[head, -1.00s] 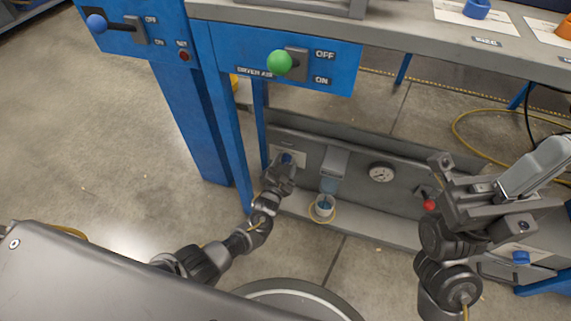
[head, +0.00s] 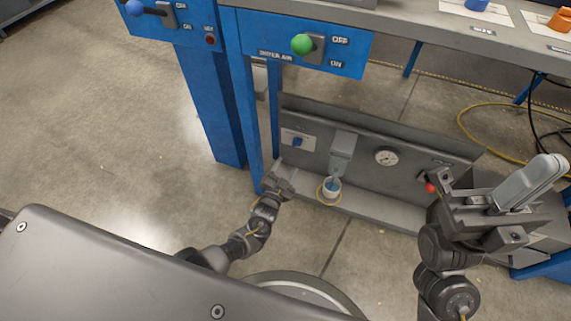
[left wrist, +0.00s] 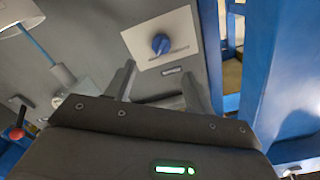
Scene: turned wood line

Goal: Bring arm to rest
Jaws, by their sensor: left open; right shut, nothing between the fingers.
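My left arm reaches in low at the middle of the head view. Its gripper (head: 284,178) is open and empty, just in front of the lower grey panel (head: 400,170). In the left wrist view the two fingers (left wrist: 158,88) stand apart. Beyond them is a blue knob (left wrist: 161,44) on a white plate, not touched by the fingers. The knob also shows in the head view (head: 297,142). My right gripper (head: 505,195) is at the right of the head view, raised in front of the panel's right end. It is shut with nothing held.
A blue box with a green-knobbed lever (head: 302,44) hangs above the left gripper, beside a blue post (head: 210,110). A gauge (head: 386,157) and a red knob (head: 430,188) lie further right. Floor at left is clear.

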